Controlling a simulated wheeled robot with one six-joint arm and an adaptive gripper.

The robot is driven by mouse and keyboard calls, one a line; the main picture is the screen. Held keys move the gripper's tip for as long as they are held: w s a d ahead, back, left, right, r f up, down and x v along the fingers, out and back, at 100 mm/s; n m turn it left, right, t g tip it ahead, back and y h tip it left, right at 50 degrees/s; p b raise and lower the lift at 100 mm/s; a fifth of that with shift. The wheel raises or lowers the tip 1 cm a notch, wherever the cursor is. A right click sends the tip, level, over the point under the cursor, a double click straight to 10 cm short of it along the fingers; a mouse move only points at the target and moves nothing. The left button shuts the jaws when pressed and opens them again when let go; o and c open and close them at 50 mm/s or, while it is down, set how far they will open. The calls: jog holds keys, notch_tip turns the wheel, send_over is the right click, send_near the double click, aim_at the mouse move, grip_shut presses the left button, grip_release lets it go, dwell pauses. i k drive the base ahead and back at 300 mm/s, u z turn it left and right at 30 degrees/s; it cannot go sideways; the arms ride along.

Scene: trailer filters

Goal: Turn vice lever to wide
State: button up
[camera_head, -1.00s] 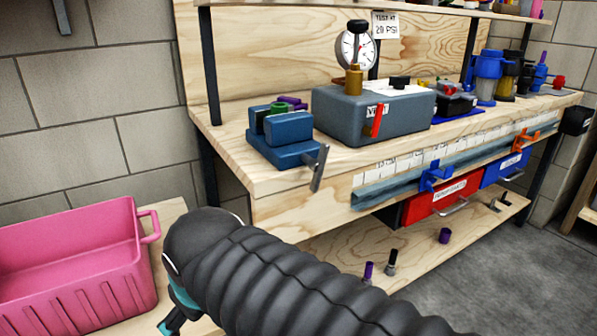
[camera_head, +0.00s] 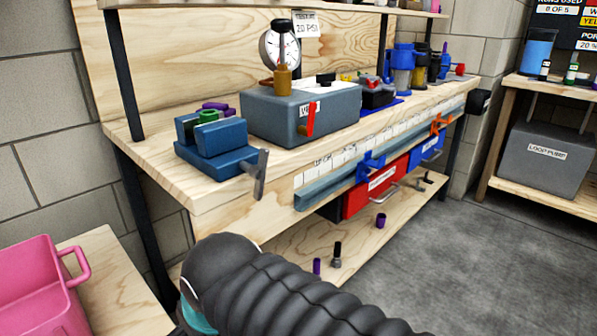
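The blue vice (camera_head: 212,148) sits on the left front corner of the wooden workbench. A green piece (camera_head: 207,116) and purple pieces lie at its jaws; I cannot tell whether they are clamped. Its grey lever (camera_head: 260,174) stands at the vice's right front end, near upright and slightly tilted, past the bench's front edge. My dark ribbed arm crosses the bottom of the head view, below and in front of the vice, apart from the lever. My gripper is not visible.
A grey box with a red lever (camera_head: 311,118) and gauge (camera_head: 279,48) stands right of the vice. A pink crate (camera_head: 40,290) is at lower left. Red and blue drawers (camera_head: 375,190) hang under the bench. A loop pump (camera_head: 545,158) sits at right. The floor between is clear.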

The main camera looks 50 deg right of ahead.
aim_at(259, 172)
jog(key=z, duration=0.85)
jog(key=k, duration=0.5)
